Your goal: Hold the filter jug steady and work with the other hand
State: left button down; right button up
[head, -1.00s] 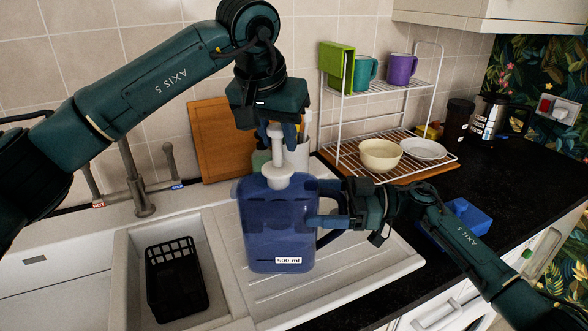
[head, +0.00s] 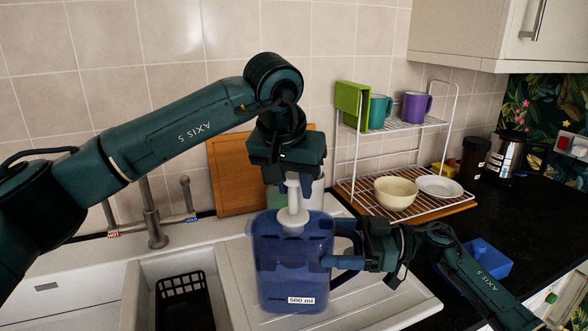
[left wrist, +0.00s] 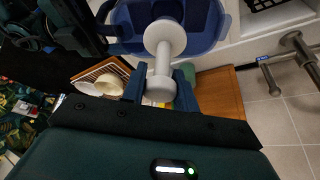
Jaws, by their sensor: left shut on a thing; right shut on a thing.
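The blue, see-through filter jug (head: 285,270) stands upright on the grooved drainer, with a "500 ml" label low on its front. My right gripper (head: 345,243) is shut on the jug at its right, handle side; its fingers hide part of the handle. My left gripper (head: 290,183) is above the jug, shut on the shaft of a white plunger-like part (head: 293,222). The part's wide disc is at the jug's open top. In the left wrist view the white part (left wrist: 162,65) points into the open jug (left wrist: 203,35); how deep it sits is unclear.
A sink with a black basket (head: 181,300) and a tap (head: 152,222) lie to the left. A wooden board (head: 234,170) leans on the tiles behind. A wire rack (head: 400,124) with mugs and bowls stands at right. A blue tray (head: 490,262) lies beyond my right arm.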

aim_at(291, 204)
pick_arm(q)
jog(key=shift+f, duration=0.95)
jog(key=shift+f, duration=2.15)
dwell(0.7)
jog(key=c, duration=1)
grip_release()
jog(key=v, duration=1.2)
jog(key=shift+f, duration=0.1)
pick_arm(e)
jog(key=o, duration=0.5)
jog(key=shift+o, duration=0.4)
